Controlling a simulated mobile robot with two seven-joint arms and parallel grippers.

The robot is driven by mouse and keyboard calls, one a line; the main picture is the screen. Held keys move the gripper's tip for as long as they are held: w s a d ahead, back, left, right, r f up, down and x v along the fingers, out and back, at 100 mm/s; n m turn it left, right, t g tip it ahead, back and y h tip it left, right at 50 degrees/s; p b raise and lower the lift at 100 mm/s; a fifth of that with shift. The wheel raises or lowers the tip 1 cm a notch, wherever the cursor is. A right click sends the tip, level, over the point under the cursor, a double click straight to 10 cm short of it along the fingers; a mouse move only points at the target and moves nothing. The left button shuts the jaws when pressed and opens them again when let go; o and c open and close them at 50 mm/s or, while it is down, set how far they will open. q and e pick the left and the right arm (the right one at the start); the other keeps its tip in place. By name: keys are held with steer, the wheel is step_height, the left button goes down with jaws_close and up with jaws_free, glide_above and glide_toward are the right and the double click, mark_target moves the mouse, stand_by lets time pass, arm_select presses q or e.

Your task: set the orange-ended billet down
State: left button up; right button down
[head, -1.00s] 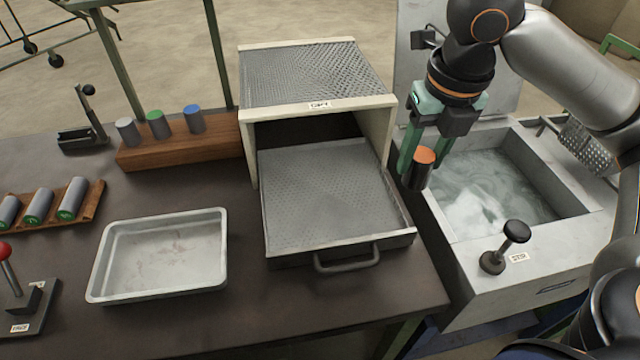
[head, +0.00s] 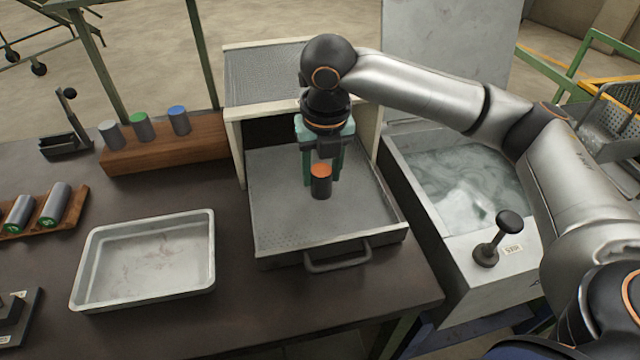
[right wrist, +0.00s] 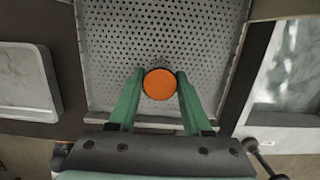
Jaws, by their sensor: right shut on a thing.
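The orange-ended billet (head: 321,184) is a dark upright cylinder with its orange end up. My right gripper (head: 322,178) is shut on it, over the perforated drawer tray (head: 285,225) pulled out of the cream furnace box. In the right wrist view the billet's orange end (right wrist: 160,84) sits between the green fingers (right wrist: 158,95), with the perforated tray (right wrist: 205,45) below. I cannot tell whether the billet's lower end touches the tray. My left gripper is not in view.
A shallow metal pan (head: 145,262) lies left of the drawer. A wooden block (head: 170,152) with several coloured-top billets stands behind it. A water tank (head: 465,170) with a knobbed plunger (head: 498,238) is at the right. The drawer's handle (head: 338,258) sticks out in front.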

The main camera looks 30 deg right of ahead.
mark_target(320, 186)
step_height(320, 186, down, 3)
steer(key=shift+w+a+f+b, duration=0.15)
steer(key=shift+f+b, duration=0.05)
steer(key=shift+b, duration=0.15)
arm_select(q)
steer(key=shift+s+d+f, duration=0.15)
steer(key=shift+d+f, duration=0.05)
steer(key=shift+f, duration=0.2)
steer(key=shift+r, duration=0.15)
arm_select(e)
steer(key=shift+c, duration=1.7)
jaws_free()
steer(key=shift+f, duration=0.15)
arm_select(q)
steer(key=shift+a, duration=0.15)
arm_select(e)
steer(key=r, duration=0.3)
steer(key=s+r+p, duration=0.1)
steer(key=r, duration=0.3)
steer(key=r+p, duration=0.1)
steer(key=r, duration=0.3)
steer(key=shift+s+a+r, duration=0.2)
steer(key=shift+s, duration=0.15)
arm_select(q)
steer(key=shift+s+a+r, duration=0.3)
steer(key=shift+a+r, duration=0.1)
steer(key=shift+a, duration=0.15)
arm_select(e)
steer(key=shift+r, duration=0.4)
